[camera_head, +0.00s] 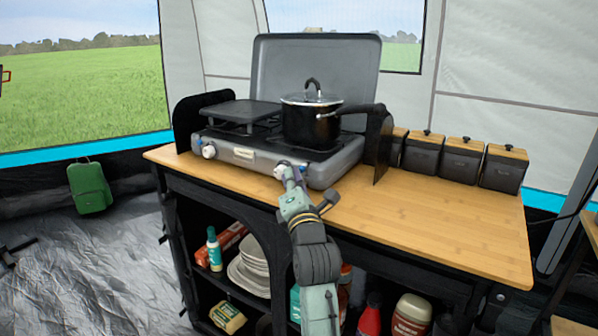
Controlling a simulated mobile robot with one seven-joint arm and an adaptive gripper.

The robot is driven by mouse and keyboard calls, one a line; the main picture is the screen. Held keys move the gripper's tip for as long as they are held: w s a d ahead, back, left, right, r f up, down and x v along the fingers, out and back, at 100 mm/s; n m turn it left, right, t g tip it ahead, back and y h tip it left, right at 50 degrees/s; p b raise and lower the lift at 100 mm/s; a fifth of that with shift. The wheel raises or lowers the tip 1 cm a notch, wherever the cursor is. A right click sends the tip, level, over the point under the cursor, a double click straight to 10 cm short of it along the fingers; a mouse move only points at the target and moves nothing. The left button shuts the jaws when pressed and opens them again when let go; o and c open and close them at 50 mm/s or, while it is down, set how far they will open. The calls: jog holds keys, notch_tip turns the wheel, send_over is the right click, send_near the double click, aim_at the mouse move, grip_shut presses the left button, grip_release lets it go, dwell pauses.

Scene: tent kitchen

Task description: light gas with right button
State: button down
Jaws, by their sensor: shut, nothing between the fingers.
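A grey gas stove (240,155) with an open lid stands on the wooden counter. Its left knob (208,151) is in plain view on the front panel. The right knob (279,172) is on the front panel's right part, partly hidden by my gripper. My gripper (286,171) is at the right knob, its tip overlapping it in the picture; I cannot tell if they touch. It is shut and empty. A black pot (309,128) with a glass lid sits on the right burner, its handle pointing right.
Several black canisters with wooden lids (461,160) line the counter's back right. The bamboo counter (440,220) is clear at the front right. Shelves below hold plates (250,270) and bottles.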

jog(key=shift+w+d+f+h, duration=0.3)
jog(key=shift+w+d, duration=0.05)
jog(key=shift+d, duration=0.3)
jog(key=shift+s+a+f+b, duration=0.15)
jog(key=shift+s+f+b, duration=0.3)
jog(key=shift+f+b, duration=0.2)
jog(key=shift+a, duration=0.1)
jog(key=shift+s+a, duration=0.1)
jog(key=shift+s+a+f, duration=0.1)
jog(key=shift+s+a, duration=0.55)
jog(key=shift+s, duration=0.05)
jog(key=s+a, duration=0.2)
jog(key=shift+s+r, duration=0.3)
jog(key=shift+r, duration=0.1)
jog(key=shift+a, duration=0.1)
